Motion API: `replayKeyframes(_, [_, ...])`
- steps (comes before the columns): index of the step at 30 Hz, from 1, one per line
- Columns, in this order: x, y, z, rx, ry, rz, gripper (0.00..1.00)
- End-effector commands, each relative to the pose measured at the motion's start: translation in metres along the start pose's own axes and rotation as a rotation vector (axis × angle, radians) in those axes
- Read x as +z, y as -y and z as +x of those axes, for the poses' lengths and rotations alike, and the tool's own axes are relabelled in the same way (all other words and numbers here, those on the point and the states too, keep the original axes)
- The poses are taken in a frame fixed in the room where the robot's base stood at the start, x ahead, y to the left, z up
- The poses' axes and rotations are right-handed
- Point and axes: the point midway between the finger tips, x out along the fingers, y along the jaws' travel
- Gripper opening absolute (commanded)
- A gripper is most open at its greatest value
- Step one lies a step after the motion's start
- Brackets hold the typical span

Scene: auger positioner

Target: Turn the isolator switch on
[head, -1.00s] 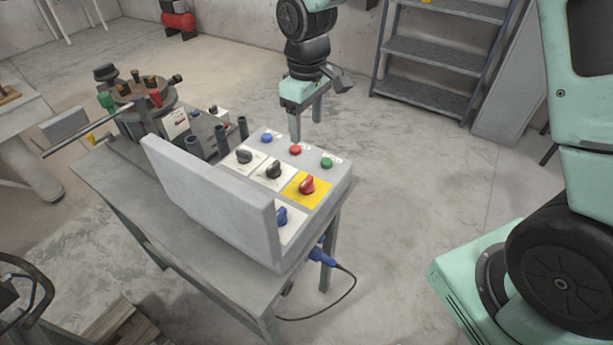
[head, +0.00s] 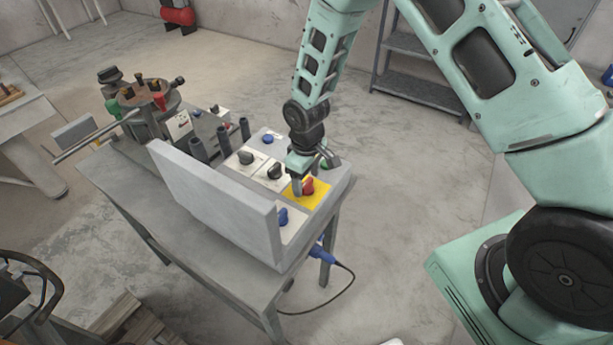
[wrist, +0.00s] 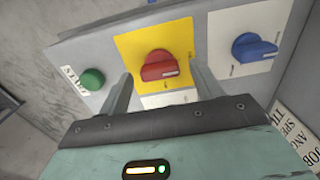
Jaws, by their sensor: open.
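The isolator switch is a red rotary knob (head: 308,186) on a yellow plate (head: 318,198) on the sloped grey control box. In the wrist view the red knob (wrist: 160,66) has its handle lying about crosswise, with a white mark at its right end, on the yellow plate (wrist: 130,45). My gripper (head: 298,188) is open at the knob in the head view. In the wrist view my gripper (wrist: 161,72) has one finger to each side of the knob, with gaps left between. I cannot tell whether anything touches.
A blue knob (wrist: 254,48) sits right of the isolator and a green start button (wrist: 93,79) left. Black knobs (head: 246,158) are nearby. The box's raised grey lid (head: 215,200) stands in front. A turntable (head: 145,97) stands at the table's far left.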

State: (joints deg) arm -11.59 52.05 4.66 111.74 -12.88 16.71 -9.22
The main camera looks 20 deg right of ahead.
Motion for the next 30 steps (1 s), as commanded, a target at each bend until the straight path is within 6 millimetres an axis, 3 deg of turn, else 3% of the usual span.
replayKeyframes(12, [0.0003, -0.0002, 0.0077, 0.000, 0.000, 0.001, 0.66])
replayKeyframes(17, [0.0003, -0.0001, 0.0076, 0.000, 0.000, 0.001, 0.21])
replayKeyframes(30, [0.0000, -0.0003, 0.0085, 0.001, -0.001, 0.069, 0.21])
